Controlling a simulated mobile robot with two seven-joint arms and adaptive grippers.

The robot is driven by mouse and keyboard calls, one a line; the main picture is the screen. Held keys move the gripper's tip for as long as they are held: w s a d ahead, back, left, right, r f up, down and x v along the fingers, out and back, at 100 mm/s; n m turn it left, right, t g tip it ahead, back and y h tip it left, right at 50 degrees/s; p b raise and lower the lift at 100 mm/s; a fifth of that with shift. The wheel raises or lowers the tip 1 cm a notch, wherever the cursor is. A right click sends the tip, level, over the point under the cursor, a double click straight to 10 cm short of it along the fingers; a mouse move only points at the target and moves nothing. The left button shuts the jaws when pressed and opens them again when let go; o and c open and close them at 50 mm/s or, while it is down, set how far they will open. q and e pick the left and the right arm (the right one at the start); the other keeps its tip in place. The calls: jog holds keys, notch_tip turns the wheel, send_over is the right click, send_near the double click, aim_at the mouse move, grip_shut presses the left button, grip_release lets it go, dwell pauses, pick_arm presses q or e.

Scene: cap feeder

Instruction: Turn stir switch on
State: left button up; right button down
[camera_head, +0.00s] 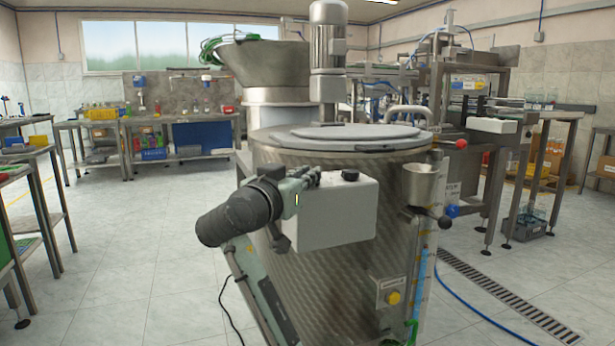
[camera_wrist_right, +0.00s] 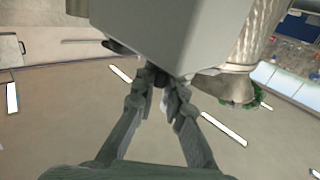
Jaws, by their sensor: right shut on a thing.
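A grey control box (camera_head: 330,220) is mounted on the side of the large steel tank (camera_head: 310,290). A black knob (camera_head: 350,175) stands on the box's top face, apart from my gripper. My right gripper (camera_head: 314,178) is at the top left edge of the box. In the right wrist view, the box (camera_wrist_right: 170,30) fills the upper middle, and the fingertips of my right gripper (camera_wrist_right: 165,88) are shut on a small dark switch (camera_wrist_right: 160,77) at its edge. The fingers hide most of it, so its setting cannot be told. My left gripper is out of view.
A round lid (camera_head: 345,133) and a motor (camera_head: 328,50) top the tank. Workbenches (camera_head: 150,120) stand behind at left. The floor at left is clear.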

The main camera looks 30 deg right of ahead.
jog(key=shift+f, duration=0.15)
jog(key=c, duration=1.6)
grip_release()
jog(key=v, duration=1.2)
